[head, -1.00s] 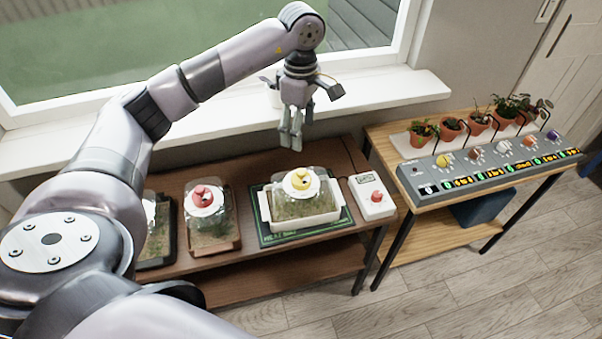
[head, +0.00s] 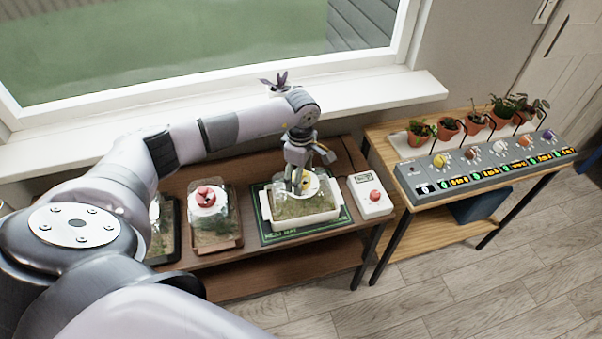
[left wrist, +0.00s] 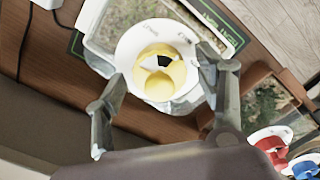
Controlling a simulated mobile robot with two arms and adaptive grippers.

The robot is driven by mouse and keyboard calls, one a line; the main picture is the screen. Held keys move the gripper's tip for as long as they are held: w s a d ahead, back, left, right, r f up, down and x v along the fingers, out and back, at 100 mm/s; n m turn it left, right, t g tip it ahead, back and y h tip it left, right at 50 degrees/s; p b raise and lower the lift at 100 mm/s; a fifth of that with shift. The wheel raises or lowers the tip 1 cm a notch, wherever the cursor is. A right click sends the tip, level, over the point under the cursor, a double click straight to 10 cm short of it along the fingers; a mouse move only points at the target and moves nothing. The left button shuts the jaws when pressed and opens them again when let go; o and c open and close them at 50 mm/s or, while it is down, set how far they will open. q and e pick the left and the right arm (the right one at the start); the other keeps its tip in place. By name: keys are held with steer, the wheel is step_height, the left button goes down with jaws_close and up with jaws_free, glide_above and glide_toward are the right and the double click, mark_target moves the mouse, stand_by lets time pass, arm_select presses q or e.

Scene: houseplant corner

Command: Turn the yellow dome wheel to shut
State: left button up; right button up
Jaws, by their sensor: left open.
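The yellow dome wheel (head: 308,184) sits on a white disc on top of a clear dome, which stands in a white tray (head: 305,222) on a green mat. In the left wrist view the yellow wheel (left wrist: 160,88) shows a dark slot in its middle, and dark marks lie on the white disc (left wrist: 131,47). My left gripper (head: 297,188) is right over this dome and hides part of the wheel. In the left wrist view its fingers are spread on either side of the wheel, open. I cannot tell whether they touch it. My right gripper is not in view.
A dome with a red wheel (head: 206,196) stands left of the tray, with another dome partly hidden by my arm. A white box with a red knob (head: 375,195) stands just to the right. A grey control panel (head: 490,168) and potted plants are on the right-hand table.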

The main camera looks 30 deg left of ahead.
arm_select(q)
steer(key=shift+c, duration=0.5)
steer(key=c, duration=1.1)
